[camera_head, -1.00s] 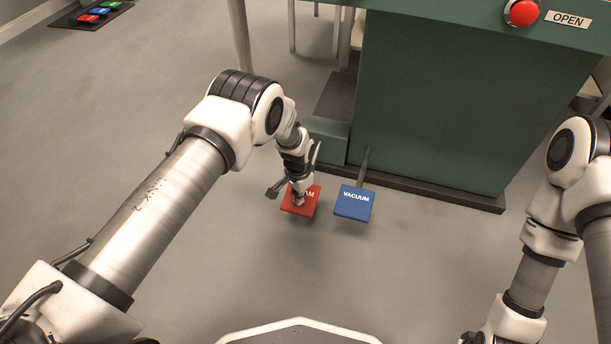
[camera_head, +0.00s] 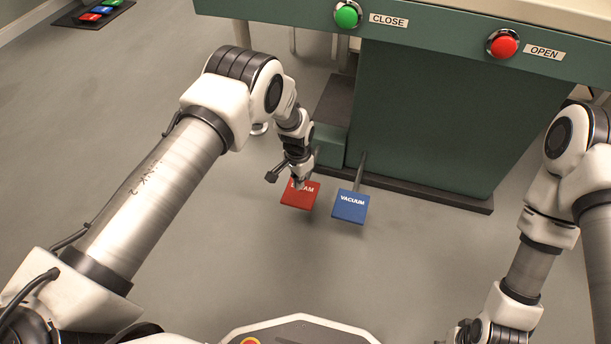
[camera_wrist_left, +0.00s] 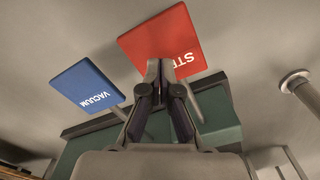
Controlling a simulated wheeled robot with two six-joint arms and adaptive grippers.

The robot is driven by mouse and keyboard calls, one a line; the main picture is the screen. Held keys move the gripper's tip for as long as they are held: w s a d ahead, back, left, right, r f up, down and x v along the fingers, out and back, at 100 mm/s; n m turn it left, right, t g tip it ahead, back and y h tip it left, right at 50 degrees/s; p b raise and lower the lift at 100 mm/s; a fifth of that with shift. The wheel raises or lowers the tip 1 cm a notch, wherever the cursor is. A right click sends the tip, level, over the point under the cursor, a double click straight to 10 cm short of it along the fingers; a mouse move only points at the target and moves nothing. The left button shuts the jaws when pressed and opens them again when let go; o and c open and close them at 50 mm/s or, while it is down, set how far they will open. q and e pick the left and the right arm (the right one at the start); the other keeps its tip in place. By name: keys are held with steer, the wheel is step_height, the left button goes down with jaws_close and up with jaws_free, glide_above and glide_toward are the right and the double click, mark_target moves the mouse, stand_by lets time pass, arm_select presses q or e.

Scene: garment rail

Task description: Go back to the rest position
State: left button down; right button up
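My left gripper (camera_head: 300,184) hangs over the upper edge of the red steam pedal (camera_head: 301,197) in the head view and hides part of its lettering. In the left wrist view, its dark fingers (camera_wrist_left: 157,68) meet at the tips, with nothing between them, in front of the red pedal (camera_wrist_left: 165,42). Whether the tips touch the pedal cannot be told. The blue vacuum pedal (camera_head: 350,207) is just right of the red one; it also shows in the left wrist view (camera_wrist_left: 86,84). My right arm stands at the right edge of the head view; its gripper is out of view.
A green machine cabinet (camera_head: 440,115) stands behind the pedals on a dark base. Its front panel carries a green CLOSE button (camera_head: 347,15) and a red OPEN button (camera_head: 503,43). A mat with coloured pedals (camera_head: 68,21) lies at the far upper left. The floor left is clear.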

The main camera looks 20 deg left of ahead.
arm_select(q)
steer(key=shift+f, duration=0.1)
stand_by(0.3)
steer(key=shift+s+a+r+p, duration=0.15)
steer(key=shift+a+r+p, duration=0.25)
steer(key=shift+a, duration=0.15)
steer(key=s+a+f+n+g+p, duration=0.1)
steer(key=s+a, duration=0.2)
steer(key=s, duration=0.8)
steer(key=s+a+f+n+g+p, duration=0.1)
steer(key=s+a+n+g, duration=0.15)
steer(key=s, duration=0.95)
steer(key=s+r+n+t, duration=0.2)
steer(key=s+r, duration=0.2)
steer(key=s, duration=1)
step_height(320, 180, up, 39)
steer(key=w+n+t+p, duration=0.1)
steer(key=w+p, duration=0.1)
steer(key=p, duration=3.5)
steer(key=shift+a+p, duration=0.4)
